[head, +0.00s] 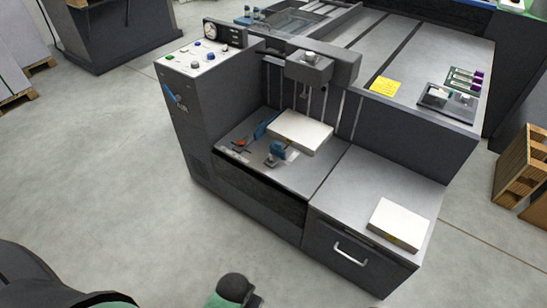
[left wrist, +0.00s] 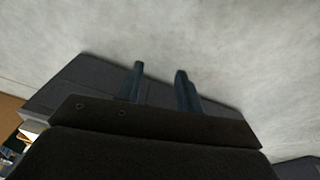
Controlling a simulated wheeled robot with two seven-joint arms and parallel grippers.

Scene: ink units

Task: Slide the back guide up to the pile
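A white pile of paper (head: 301,132) lies on the feed table (head: 240,160) of the dark grey machine in the head view. A blue guide piece (head: 264,127) stands left of the pile, with a small gap visible. A second blue piece (head: 277,152) stands at the pile's front-left, close to it; I cannot tell whether it touches. Which one is the back guide is not clear. My left gripper (left wrist: 160,76) shows in the left wrist view with its two fingers apart and nothing between them, over bare floor. My right gripper is not in view.
A second white stack (head: 399,223) lies on the lower right shelf, above a drawer handle (head: 350,254). A control panel (head: 202,56) with a blue lever (head: 174,96) is at the left. Posts and a head unit (head: 309,67) overhang the pile. Floor in front is clear.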

